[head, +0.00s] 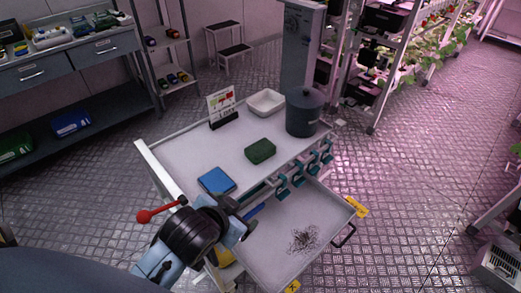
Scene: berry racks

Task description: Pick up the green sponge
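The green sponge (260,151) is a dark green block lying flat on the white cart top (190,145), near its front edge. A flat blue block (216,181) lies to its left, apart from it. My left gripper (241,218) is at the front left of the cart, below the blue block in the picture and apart from the sponge. Its fingers are dark and hard to make out, so I cannot tell whether they are open or shut. My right gripper is not in view.
A grey lidded pot (305,112), a white bin (266,102) and a sign (222,105) stand behind the sponge. Teal clips (298,178) line the front edge. Below, a pulled-out tray (270,245) holds dark debris (303,240). A red-knobbed lever (146,216) sticks out left.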

